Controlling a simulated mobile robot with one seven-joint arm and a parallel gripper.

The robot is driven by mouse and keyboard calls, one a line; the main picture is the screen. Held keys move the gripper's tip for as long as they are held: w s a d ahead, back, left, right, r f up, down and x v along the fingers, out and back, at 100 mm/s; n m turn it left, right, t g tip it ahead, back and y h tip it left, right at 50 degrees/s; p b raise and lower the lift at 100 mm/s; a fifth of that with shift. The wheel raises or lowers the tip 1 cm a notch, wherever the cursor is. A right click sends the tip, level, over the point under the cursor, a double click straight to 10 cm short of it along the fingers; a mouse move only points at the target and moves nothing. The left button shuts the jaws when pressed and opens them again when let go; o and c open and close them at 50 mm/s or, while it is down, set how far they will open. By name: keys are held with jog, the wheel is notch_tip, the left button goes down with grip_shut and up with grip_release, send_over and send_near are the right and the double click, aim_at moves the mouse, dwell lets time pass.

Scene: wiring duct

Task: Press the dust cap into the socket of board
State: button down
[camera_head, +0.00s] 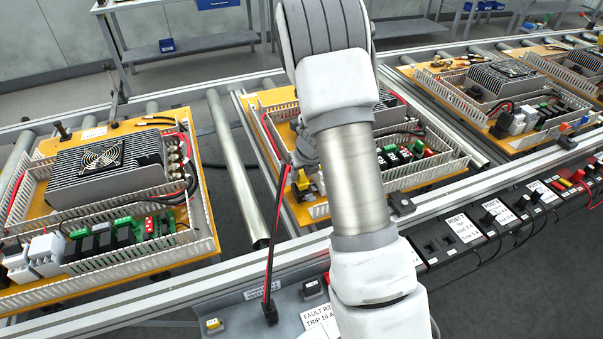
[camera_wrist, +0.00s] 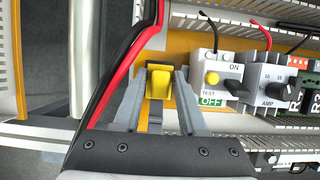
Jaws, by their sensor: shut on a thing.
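My gripper (camera_wrist: 160,85) is shut on a small yellow piece, which I take to be the dust cap (camera_wrist: 159,84). In the wrist view the cap sits between the two grey fingers, over the orange base of the board (camera_wrist: 182,43). In the head view the yellow cap (camera_head: 302,184) is low at the left front corner of the middle board (camera_head: 318,211), inside its slotted ducts. I cannot tell whether it touches the board. No socket can be made out; the fingers and cap cover that spot. My arm hides much of the middle board.
A red and black cable (camera_wrist: 123,65) passes close left of my fingers, down to a black plug (camera_head: 269,313) on the front shelf. Right of the cap stand a switch block (camera_wrist: 216,77) and an AMP dial block (camera_wrist: 270,80). Slotted duct walls (camera_wrist: 260,125) border the board.

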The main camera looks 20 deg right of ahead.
jog(key=shift+f+b, duration=1.05)
jog(key=shift+f, duration=0.4)
jog(key=shift+c, duration=1.9)
grip_release()
jog(key=shift+r, duration=0.1)
jog(key=p+v, duration=0.6)
jog(key=v, duration=1.1)
jog(key=shift+p, duration=0.35)
jog(key=shift+r, duration=0.15)
